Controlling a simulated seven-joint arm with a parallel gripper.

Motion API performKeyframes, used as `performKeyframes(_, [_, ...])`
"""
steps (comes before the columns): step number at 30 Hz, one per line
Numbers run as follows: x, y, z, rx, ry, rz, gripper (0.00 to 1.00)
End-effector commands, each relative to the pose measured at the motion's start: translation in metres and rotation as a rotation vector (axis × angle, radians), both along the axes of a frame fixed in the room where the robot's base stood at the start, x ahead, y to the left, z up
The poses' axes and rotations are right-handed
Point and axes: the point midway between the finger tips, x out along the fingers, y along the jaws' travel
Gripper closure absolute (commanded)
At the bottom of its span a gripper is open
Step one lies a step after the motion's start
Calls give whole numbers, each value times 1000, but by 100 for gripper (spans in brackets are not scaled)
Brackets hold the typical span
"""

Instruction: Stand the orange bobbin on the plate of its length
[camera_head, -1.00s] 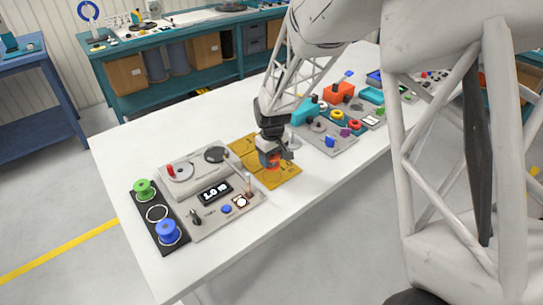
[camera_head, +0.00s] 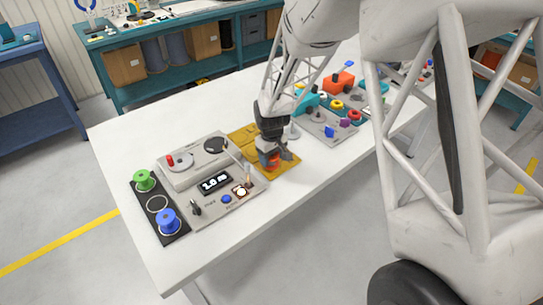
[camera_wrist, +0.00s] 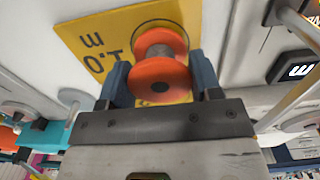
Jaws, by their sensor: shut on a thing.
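The orange bobbin (camera_wrist: 160,80) is between the two fingers of my gripper (camera_wrist: 162,75), one flange facing the wrist camera. In the head view my gripper (camera_head: 277,160) and the bobbin (camera_head: 268,159) are over the front part of the yellow plates (camera_head: 288,164). The wrist view shows a yellow plate (camera_wrist: 90,28) beyond the bobbin, with upside-down black lettering that seems to read 1.0 m. The bobbin covers part of a ring outline on it. I cannot tell whether the bobbin touches the plate.
A grey measuring device (camera_head: 182,178) with a display reading 1.0 m stands left of the plates. A black rack (camera_head: 160,205) holds a green bobbin (camera_head: 144,180) and a blue bobbin (camera_head: 167,221), with an empty ring between them. A panel of coloured parts (camera_head: 330,128) lies right.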

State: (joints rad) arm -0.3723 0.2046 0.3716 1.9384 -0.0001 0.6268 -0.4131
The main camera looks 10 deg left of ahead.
Motion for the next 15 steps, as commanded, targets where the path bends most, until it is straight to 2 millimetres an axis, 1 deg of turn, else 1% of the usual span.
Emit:
performKeyframes(8, [0, 0, -6, 0, 0, 0, 65])
performKeyframes(9, [0, 0, -6, 0, 0, 0, 39])
performKeyframes(14, [0, 0, -6, 0, 0, 0, 14])
performKeyframes(15, [0, 0, -6, 0, 0, 0, 12])
